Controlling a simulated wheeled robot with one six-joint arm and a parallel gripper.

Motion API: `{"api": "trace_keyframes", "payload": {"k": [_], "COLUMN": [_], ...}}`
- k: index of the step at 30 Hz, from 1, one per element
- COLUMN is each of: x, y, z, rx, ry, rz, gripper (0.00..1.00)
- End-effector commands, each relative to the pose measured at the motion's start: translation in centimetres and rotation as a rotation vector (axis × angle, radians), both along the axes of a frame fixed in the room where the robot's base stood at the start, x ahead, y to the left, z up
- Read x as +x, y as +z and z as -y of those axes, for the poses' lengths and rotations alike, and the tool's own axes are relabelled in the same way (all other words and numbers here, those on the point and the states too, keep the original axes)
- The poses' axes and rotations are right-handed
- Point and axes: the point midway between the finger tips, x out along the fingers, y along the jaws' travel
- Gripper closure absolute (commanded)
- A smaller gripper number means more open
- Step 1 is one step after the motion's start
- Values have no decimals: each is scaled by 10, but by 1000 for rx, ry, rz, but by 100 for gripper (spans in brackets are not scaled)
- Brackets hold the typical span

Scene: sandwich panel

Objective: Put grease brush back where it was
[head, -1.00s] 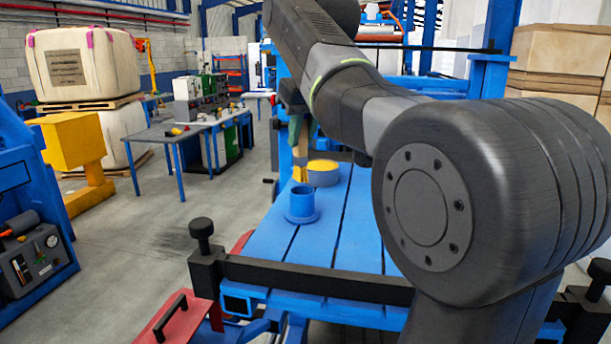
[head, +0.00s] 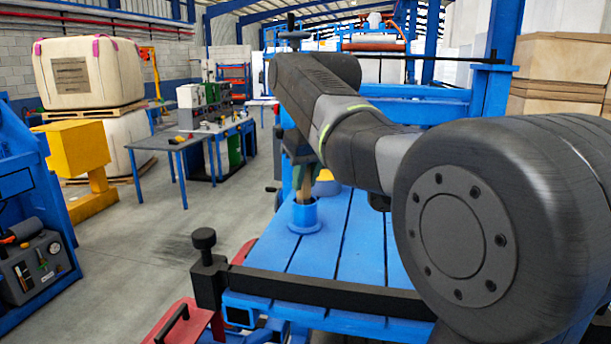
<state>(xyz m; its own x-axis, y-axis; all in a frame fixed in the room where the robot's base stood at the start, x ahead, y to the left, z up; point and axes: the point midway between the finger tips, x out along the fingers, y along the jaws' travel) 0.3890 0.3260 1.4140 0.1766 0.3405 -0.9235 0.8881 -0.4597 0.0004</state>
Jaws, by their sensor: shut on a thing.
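The grease brush (head: 304,189) shows as a narrow tan piece below my gripper. My gripper (head: 303,170) is shut on it, pointing down; its fingers are small and partly dark in this view. The blue round holder (head: 304,221) with a wide base flange stands on the blue slatted table. The brush's lower end meets the holder's mouth and seems to be inside it; the holder's rim hides its tip. I cannot tell how deep it sits.
A yellow round tin (head: 327,186) stands just behind the holder, partly hidden by my arm. The blue slatted table (head: 345,240) is bare in front. A black bar (head: 320,288) crosses its near edge.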

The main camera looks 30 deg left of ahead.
Motion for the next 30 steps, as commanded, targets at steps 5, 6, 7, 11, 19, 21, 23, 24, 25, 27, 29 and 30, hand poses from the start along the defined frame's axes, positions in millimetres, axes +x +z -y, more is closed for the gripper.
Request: {"api": "trace_keyframes", "payload": {"k": [5,6,7,11,19,21,23,24,25,27,29,30], "x": [0,0,0,0,-4,-6,-9,-10,-11,-14,-16,-17], "y": [0,0,0,0,24,39,51,60,66,79,89,94], "z": [0,0,0,0,8,13,18,21,23,28,31,34], "rx": [0,0,0,0,3,4,4,4,4,4,3,2], "ry": [0,0,0,0,0,-1,-2,-2,-2,0,0,0], "rz": [0,0,0,0,3,3,4,4,4,3,3,2], "gripper": [59,59,59,59,59,59,59,59,59,59,59,59]}}
